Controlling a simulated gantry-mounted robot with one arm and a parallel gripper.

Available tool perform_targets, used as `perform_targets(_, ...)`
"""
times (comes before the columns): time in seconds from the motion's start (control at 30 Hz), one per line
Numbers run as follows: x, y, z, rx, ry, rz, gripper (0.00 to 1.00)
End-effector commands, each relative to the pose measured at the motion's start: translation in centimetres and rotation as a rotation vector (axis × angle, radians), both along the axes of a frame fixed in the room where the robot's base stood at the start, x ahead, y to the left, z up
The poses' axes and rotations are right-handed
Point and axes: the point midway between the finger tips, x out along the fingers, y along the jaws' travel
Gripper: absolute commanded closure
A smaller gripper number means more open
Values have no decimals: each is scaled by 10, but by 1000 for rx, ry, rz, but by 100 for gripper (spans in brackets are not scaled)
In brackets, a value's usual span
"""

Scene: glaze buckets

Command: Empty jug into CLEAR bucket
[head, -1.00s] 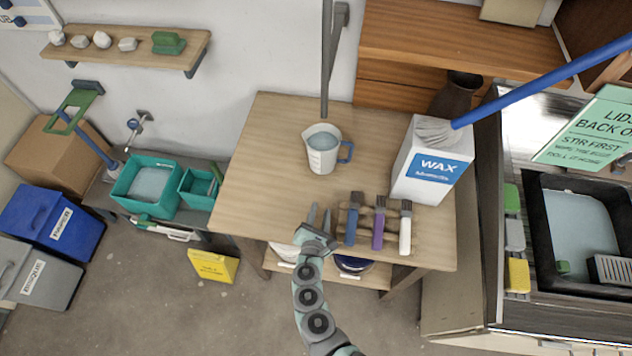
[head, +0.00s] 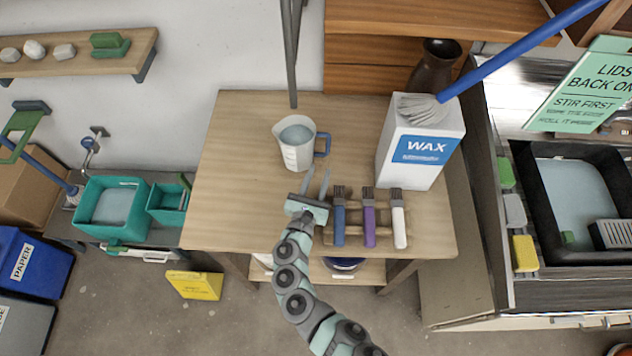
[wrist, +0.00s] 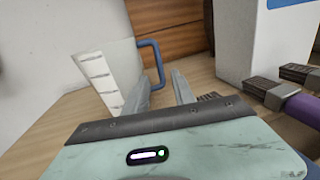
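The white jug (head: 297,143) with a blue handle stands upright on the wooden table and holds grey-blue liquid. It also shows in the wrist view (wrist: 108,72), left of and beyond my fingers. My gripper (head: 316,182) is over the table just in front of the jug, with its two fingers apart and nothing between them. In the wrist view the fingers (wrist: 166,92) point toward the jug's handle side. Buckets sit under the table on the lower shelf, a blue-rimmed one (head: 343,264) among them, mostly hidden by the tabletop. No CLEAR label is readable.
Three brushes, blue (head: 339,222), purple (head: 369,222) and white (head: 398,222), lie on a rack right of my gripper. A WAX box (head: 420,150) stands at the table's right. The table's left part is clear. A sink (head: 585,205) is at right.

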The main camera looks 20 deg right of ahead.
Motion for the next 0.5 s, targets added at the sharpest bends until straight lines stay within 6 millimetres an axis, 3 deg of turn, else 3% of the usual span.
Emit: perform_targets(0.5, 35, -24, -2, 3, 1, 0, 69)
